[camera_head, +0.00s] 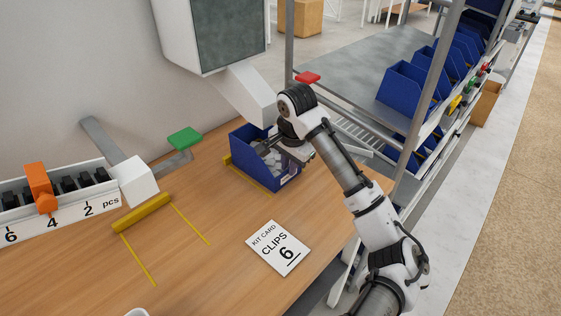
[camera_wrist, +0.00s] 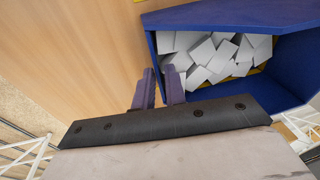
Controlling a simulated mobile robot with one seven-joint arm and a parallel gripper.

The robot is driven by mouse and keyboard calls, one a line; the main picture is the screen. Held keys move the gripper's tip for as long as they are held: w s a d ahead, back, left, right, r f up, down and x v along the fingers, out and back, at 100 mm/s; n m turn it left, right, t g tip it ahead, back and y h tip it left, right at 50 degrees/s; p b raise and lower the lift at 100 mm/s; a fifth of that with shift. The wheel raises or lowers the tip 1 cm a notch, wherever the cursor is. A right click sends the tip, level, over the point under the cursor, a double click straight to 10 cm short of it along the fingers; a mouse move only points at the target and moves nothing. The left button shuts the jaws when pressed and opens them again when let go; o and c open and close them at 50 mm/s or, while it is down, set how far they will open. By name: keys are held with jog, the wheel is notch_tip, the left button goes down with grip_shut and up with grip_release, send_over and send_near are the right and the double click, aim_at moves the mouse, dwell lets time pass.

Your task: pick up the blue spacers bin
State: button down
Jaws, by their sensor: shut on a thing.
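A blue bin (camera_head: 252,165) holding several pale grey-white blocks stands at the back right of the wooden table, within yellow edge marks. The label on its front is too small to read. My gripper (camera_head: 290,152) is above the bin's right side in the head view. In the wrist view the purple fingers (camera_wrist: 159,90) straddle the near wall of the blue bin (camera_wrist: 235,20), one finger outside and one inside, and are shut on that wall. The bin looks upright and I see no clear gap under it. The arm hides part of it in the head view.
A kit card (camera_head: 278,248) reading "CLIPS 6" lies on the table. A numbered rack with an orange slider (camera_head: 40,187) and a yellow bar (camera_head: 142,213) are at left. A white machine (camera_head: 215,40) stands behind; a shelf with blue bins (camera_head: 408,90) is at right.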

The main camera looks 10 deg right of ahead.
jog(key=shift+d+f, duration=0.1)
jog(key=shift+s+d+r+b, duration=0.2)
jog(key=shift+d+r+b, duration=0.15)
jog(key=shift+r, duration=0.35)
jog(key=s+d+b, duration=0.1)
jog(key=s+d, duration=0.2)
jog(key=s, duration=0.1)
jog(key=s+d+b, duration=0.1)
jog(key=s+d, duration=0.2)
jog(key=s, duration=0.2)
jog(key=s+d+b, duration=0.1)
jog(key=s+d, duration=0.1)
jog(key=s, duration=0.3)
jog(key=shift+s+d+r, duration=0.15)
jog(key=shift+d+r, duration=0.25)
jog(key=s+d+p, duration=0.2)
jog(key=s+d, duration=0.5)
jog(key=s, duration=0.2)
jog(key=shift+s+d, duration=0.2)
jog(key=shift+s, duration=0.05)
